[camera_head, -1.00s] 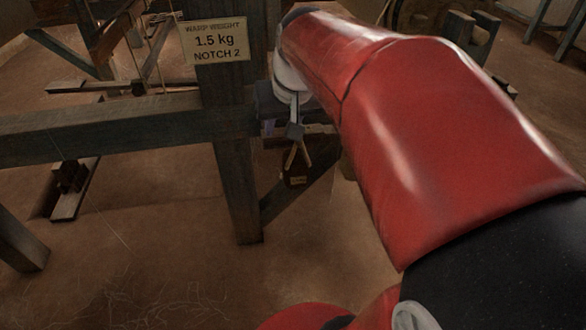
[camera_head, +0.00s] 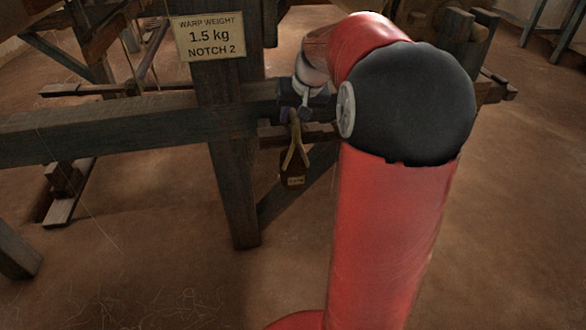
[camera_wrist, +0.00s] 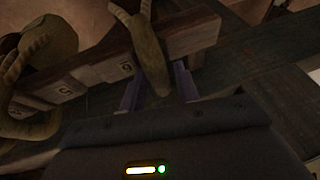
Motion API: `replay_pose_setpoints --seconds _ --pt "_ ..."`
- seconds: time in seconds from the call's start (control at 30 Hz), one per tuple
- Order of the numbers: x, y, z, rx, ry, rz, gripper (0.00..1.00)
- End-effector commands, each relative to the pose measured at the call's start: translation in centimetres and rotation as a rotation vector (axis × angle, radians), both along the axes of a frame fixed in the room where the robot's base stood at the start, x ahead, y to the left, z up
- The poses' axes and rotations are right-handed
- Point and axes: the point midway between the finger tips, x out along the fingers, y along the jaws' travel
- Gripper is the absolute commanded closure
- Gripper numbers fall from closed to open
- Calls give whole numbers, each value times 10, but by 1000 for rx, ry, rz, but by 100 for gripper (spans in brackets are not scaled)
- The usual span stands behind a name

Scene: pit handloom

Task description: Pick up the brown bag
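The brown bag (camera_head: 292,181) is small and dark with a pale label. It hangs upright by a tan strap (camera_head: 296,147) below the loom's beam, beside a post. My gripper (camera_head: 303,103) is at the top of that strap, above the bag. In the wrist view my two purple fingers (camera_wrist: 158,88) stand apart, on either side of a tan strap (camera_wrist: 148,50), with a narrow gap beside it. They look open. The bag's body cannot be made out for sure in the wrist view, and what holds the strap up is hidden in the head view.
A wooden board with numbered plates (camera_wrist: 125,68) lies just beyond my fingers. Another tan bag-like shape with a loop (camera_wrist: 45,45) is at the left there. The loom beam (camera_head: 110,128) and post (camera_head: 234,190) are close beside my gripper. The floor in front is clear.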

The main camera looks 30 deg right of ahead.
Motion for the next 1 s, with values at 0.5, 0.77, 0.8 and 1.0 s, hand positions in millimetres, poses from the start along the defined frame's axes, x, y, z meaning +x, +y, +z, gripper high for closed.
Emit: replay_pose_setpoints --seconds 0.5,0.77,0.8,1.0 --pt "2 1 -4 0 0 0 97" --pt "2 1 -4 0 0 0 100" --pt "2 1 -4 0 0 0 100" --pt "2 1 -4 0 0 0 100"
